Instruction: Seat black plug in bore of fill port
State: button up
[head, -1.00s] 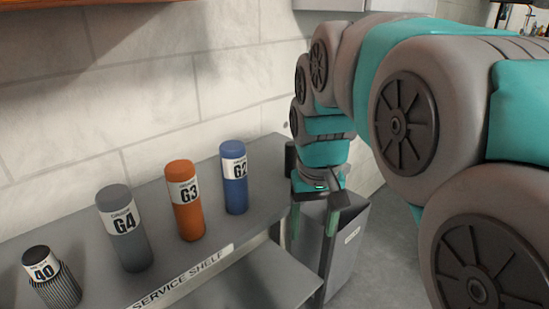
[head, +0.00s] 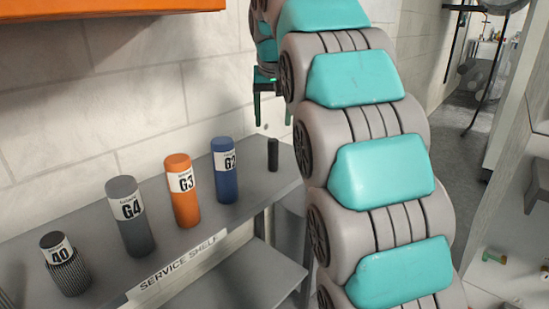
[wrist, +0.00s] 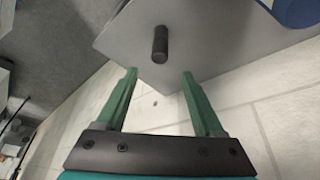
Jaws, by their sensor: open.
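The black plug (head: 273,155) stands upright on the right end of the grey service shelf (head: 205,178), to the right of the blue G2 canister. It also shows in the wrist view (wrist: 160,44), seen from above beyond the fingertips and roughly centred between them. My gripper (head: 272,122) points down and hangs above the plug, with a gap between them. In the wrist view my gripper (wrist: 160,70) has its two green fingers apart and nothing between them. I see no fill port in either view.
A blue G2 canister (head: 226,172), an orange G3 canister (head: 183,192), a grey G4 canister (head: 131,217) and a ribbed black 40 cartridge (head: 65,265) stand along the shelf. A tiled wall (head: 110,90) is close behind. An orange edge (head: 100,15) hangs above at upper left.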

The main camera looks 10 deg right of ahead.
aim_at(273, 140)
jog(key=shift+s+p+x, duration=0.1)
jog(key=shift+p+x, duration=0.05)
jog(key=shift+x, duration=1.75)
jog(key=shift+s+p+x, duration=0.15)
jog(key=shift+x, duration=1.8)
jog(key=shift+c, duration=0.2)
grip_shut()
